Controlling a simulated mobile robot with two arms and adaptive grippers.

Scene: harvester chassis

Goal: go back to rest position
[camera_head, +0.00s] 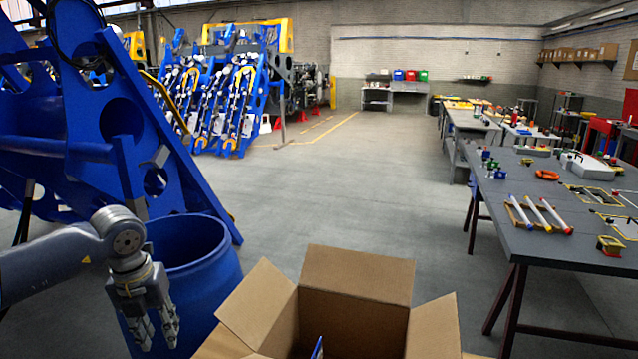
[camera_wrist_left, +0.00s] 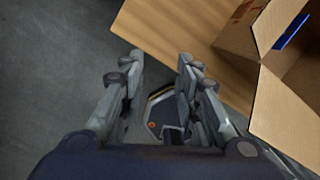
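My left gripper (camera_head: 158,326) hangs fingers down in front of the blue barrel, at the left of the head view. Its two fingers are apart with nothing between them. In the left wrist view the gripper (camera_wrist_left: 160,85) is also open and empty, left of the open cardboard box. My right gripper shows in neither view.
An open cardboard box (camera_head: 357,275) with a blue item inside stands at the bottom centre. A blue barrel (camera_head: 205,275) and a blue chassis frame (camera_head: 100,130) are at left. A grey table (camera_head: 500,215) with tools is at right. The floor between is clear.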

